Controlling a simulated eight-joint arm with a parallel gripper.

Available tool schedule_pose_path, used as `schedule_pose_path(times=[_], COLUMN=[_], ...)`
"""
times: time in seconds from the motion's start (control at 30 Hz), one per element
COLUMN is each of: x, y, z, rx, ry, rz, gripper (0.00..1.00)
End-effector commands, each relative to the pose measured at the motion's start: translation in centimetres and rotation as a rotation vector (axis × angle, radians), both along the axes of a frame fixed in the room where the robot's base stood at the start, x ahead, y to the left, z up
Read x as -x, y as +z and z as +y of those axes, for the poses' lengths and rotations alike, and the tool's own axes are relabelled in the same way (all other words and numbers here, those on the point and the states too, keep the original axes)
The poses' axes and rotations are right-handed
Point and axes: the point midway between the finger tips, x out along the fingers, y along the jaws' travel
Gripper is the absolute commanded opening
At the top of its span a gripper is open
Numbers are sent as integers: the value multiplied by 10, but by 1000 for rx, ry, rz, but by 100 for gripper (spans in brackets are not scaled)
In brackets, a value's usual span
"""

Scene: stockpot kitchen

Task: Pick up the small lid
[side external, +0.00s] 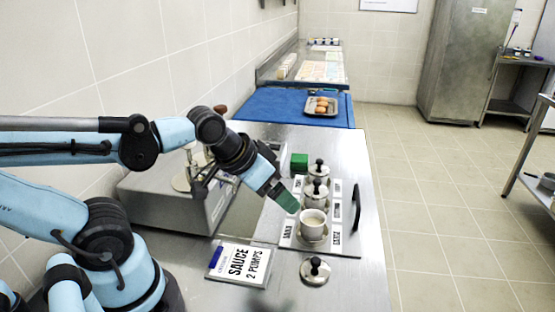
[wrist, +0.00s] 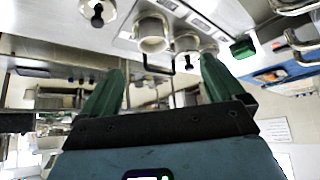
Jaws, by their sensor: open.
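The small lid (side external: 312,279), a steel disc with a black knob, lies on the steel counter in front of the tray of pots. It also shows at the top left of the wrist view (wrist: 97,14). An uncovered pot (side external: 312,228) stands in the tray's near place. Two more pots behind it, a middle one (side external: 314,200) and a far one (side external: 316,178), have black-knobbed lids on. My gripper (side external: 288,203) has green fingers, open and empty, above and left of the uncovered pot. The lid is apart from the fingers, which also show in the wrist view (wrist: 160,82).
The steel tray (side external: 345,243) has labels and a black handle (side external: 356,206) on its right. A sauce sign (side external: 240,264) lies left of the lid. A green block (side external: 299,162) sits behind the pots. A steel machine (side external: 175,205) stands left, by the wall.

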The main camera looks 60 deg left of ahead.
Motion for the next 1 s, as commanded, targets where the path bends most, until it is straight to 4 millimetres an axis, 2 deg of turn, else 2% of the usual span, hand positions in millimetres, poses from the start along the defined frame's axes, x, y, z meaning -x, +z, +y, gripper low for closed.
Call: schedule_pose_path(times=[0.17,0.27,0.5,0.7,0.83,1.0], x=[-6,-13,-27,-34,-36,-36], y=[3,5,1,-6,-10,-19], z=[-11,-25,-62,-87,-95,-97], rx=[92,185,340,363,360,358], ry=[104,243,677,988,1098,1135], rz=[76,167,403,515,540,546], gripper=[96,96,96,96,96,96])
